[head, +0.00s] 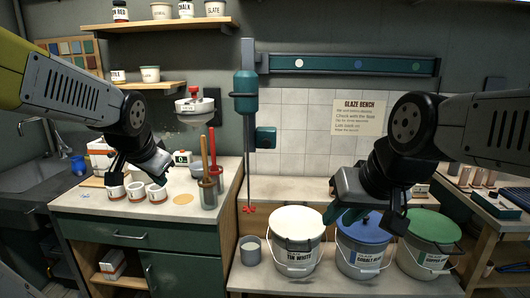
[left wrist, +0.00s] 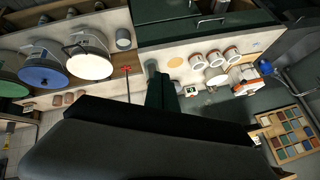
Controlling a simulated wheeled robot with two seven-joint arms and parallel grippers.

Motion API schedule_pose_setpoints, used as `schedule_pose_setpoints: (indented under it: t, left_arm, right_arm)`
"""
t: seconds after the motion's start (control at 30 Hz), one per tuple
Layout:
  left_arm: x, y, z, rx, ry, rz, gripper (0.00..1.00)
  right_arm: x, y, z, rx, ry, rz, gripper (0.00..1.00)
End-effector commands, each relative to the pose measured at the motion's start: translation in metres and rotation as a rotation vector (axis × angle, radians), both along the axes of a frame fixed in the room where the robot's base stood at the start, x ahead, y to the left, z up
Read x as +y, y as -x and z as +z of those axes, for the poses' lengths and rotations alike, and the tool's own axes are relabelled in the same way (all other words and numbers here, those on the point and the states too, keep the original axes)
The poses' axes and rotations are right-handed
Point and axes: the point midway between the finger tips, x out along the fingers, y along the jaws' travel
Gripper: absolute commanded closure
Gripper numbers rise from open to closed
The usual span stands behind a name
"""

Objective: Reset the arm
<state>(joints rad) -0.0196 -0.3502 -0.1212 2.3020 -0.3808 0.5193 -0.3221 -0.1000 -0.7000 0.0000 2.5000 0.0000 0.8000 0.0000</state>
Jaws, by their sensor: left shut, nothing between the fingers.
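My left gripper (head: 116,172) hangs above the left counter in the head view, just behind or over several small white cups with reddish bands (head: 136,191). It is shut and holds nothing. In the left wrist view its dark body fills the lower middle, and its green fingers (left wrist: 160,92) point up over the counter. My right gripper (head: 350,212) hangs in front of the bench at the right, above the lidded buckets; it overlaps the blue-lidded one (head: 362,238) in the picture. Whether its fingers are open or shut is unclear.
A white-lidded bucket (head: 297,238) and a green-lidded bucket (head: 431,243) flank the blue one. A tall mixer (head: 247,130) with a red tip stands at centre. Tools with red and orange handles stand in a grey holder (head: 208,192). A sink (head: 40,165) lies at left.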

Motion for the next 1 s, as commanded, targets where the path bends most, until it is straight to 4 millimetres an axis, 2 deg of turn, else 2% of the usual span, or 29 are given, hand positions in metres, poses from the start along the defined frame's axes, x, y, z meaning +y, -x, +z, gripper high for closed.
schedule_pose_setpoints:
  t: [0.03,0.1,0.2,0.33,0.5,1.0]
  left_arm:
    - [-0.022,0.026,0.003,0.005,0.087,0.038,1.00]
    - [-0.050,0.058,0.002,0.031,0.209,0.094,1.00]
    - [-0.082,0.097,-0.003,0.074,0.344,0.154,1.00]
    - [-0.106,0.128,-0.008,0.119,0.447,0.200,1.00]
    - [-0.115,0.140,-0.010,0.140,0.485,0.218,1.00]
    - [-0.114,0.139,-0.010,0.137,0.483,0.217,1.00]
  right_arm:
    - [0.000,0.000,0.000,0.000,0.000,0.000,0.73]
    - [0.000,0.000,0.000,0.000,0.000,0.000,0.73]
    - [0.000,0.000,0.000,0.000,0.000,0.000,0.73]
    - [0.000,0.000,0.000,0.000,0.000,0.000,0.73]
    - [0.000,0.000,0.000,0.000,0.000,0.000,0.73]
    - [0.000,0.000,0.000,0.000,0.000,0.000,0.73]
